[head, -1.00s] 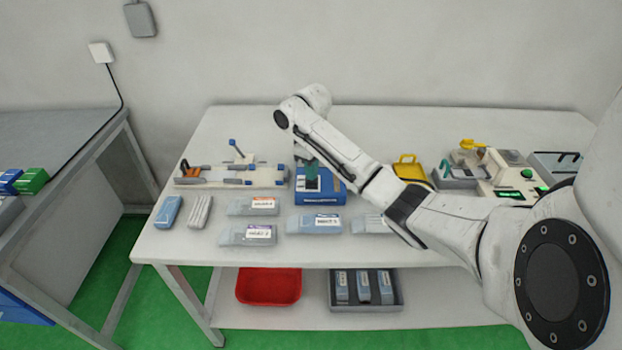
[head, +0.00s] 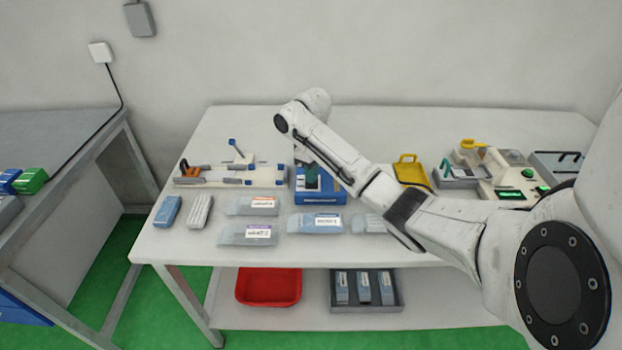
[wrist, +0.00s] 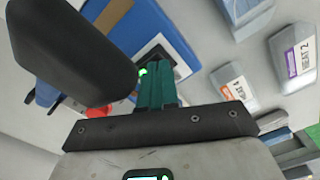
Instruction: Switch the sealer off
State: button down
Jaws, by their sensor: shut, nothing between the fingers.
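A blue machine (head: 320,197) with a pale front label stands in the middle of the table; I take it to be the sealer. It also shows in the wrist view (wrist: 172,32), with a light panel and a small lit green spot (wrist: 143,71) right by the fingertips. My gripper (head: 312,184) is over its top, pointing down, with its teal fingers (wrist: 152,72) shut and empty. I cannot tell whether the fingertips touch the panel. A red part (wrist: 70,108) shows at the left of the wrist view, partly covered by a large dark rounded shape.
A cream fixture with blue-tipped levers (head: 230,175) stands to the left.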

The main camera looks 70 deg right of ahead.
jog(key=shift+f, duration=0.3)
jog(key=shift+r, duration=0.1)
notch_tip(320, 180, up, 7)
jog(key=p, duration=0.7)
dwell(0.3)
dwell(0.4)
